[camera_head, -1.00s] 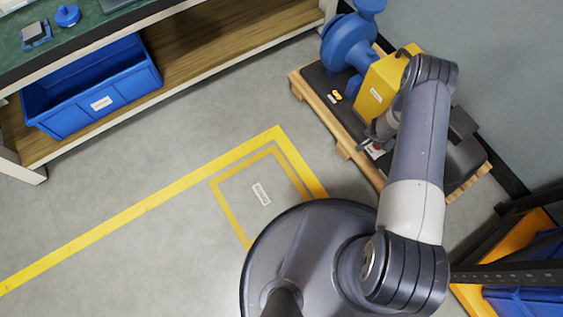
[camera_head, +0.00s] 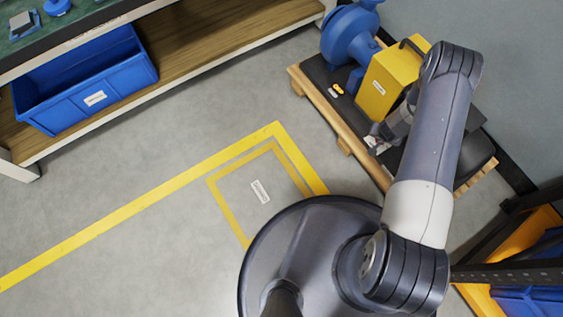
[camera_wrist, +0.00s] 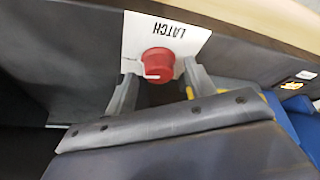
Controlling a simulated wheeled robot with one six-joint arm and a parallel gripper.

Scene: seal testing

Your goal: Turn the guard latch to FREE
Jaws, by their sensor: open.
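The guard latch is a red knob (camera_wrist: 158,63) on a white plate (camera_wrist: 180,33) marked LATCH, which reads upside down in the wrist view. A short white mark shows on the knob's near left side. My gripper (camera_wrist: 160,72) is open, with one finger on each side of the knob. I cannot tell whether either finger touches it. In the head view my gripper (camera_head: 383,132) is low beside the yellow guard box (camera_head: 388,80), over the dark base. The knob cannot be made out there. No FREE marking is readable.
A blue pump (camera_head: 350,38) stands behind the guard on a wooden pallet (camera_head: 335,122). A workbench with a blue bin (camera_head: 85,85) is at the left. An orange and blue rack (camera_head: 530,270) is at lower right. The grey floor (camera_head: 130,160) between is clear.

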